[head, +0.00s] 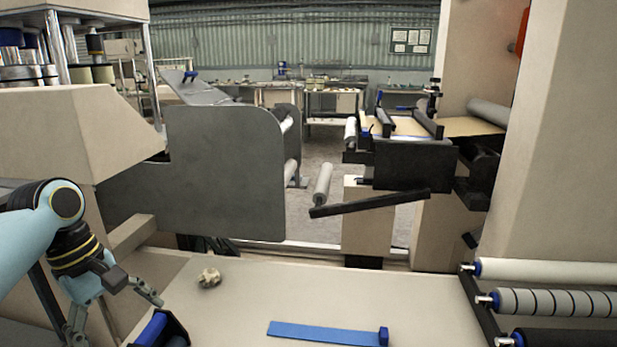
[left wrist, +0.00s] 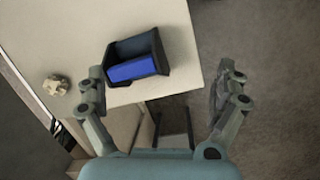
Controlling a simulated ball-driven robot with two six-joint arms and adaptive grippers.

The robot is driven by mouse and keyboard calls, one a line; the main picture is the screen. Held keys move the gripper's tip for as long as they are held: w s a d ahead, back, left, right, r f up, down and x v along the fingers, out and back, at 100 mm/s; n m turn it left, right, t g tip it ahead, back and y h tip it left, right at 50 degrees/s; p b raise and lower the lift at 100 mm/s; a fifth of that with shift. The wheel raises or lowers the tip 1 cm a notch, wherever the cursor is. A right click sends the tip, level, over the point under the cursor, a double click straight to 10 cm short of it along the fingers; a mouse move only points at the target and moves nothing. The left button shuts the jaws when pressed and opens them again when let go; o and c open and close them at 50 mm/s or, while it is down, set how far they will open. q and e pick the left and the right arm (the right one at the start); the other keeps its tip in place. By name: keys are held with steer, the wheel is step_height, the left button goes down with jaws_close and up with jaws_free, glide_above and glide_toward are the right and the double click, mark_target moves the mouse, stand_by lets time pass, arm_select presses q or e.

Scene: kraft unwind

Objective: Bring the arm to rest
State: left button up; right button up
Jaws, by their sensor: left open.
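My left arm comes in from the left in the head view. My left gripper (head: 112,315) is at the lower left, by the near left edge of the pale table (head: 230,310). In the left wrist view the left gripper (left wrist: 168,88) has its two fingers spread wide with nothing held between them. A black bin with a blue front (left wrist: 138,60) sits at the table corner, beyond the fingers. The bin (head: 160,330) is cut off by the bottom edge in the head view. My right gripper is in neither view.
A crumpled beige lump (head: 209,278) and a blue bar with an end block (head: 325,333) lie on the table. Rollers (head: 550,271) stand at the right. A grey machine plate (head: 225,172) rises behind the table. Dark floor (left wrist: 240,40) is open beside the table.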

arm_select(q)
steer(key=s+d+f+m+t+y, duration=0.1)
steer(key=s+d+m, duration=0.1)
steer(key=s+m, duration=0.3)
steer(key=s+d+f+m+t+y, duration=0.1)
steer(key=s+d+f+m, duration=0.15)
steer(key=s, duration=0.45)
steer(key=s+r+m+t+y, duration=0.2)
steer(key=s+r+m, duration=0.45)
steer(key=s, duration=0.35)
step_height(320, 180, down, 32)
steer(key=s+a+f+g+b, duration=0.1)
steer(key=s+a+g+b, duration=0.15)
steer(key=b, duration=0.25)
steer(key=s+a+f+b, duration=0.1)
steer(key=s+f+b, duration=0.3)
steer(key=s+f, duration=1.3)
step_height(320, 180, down, 2)
steer(key=shift+s+a+f+n+h, duration=0.1)
steer(key=shift+s+a+n+h, duration=0.1)
steer(key=shift+s+n+h, duration=0.15)
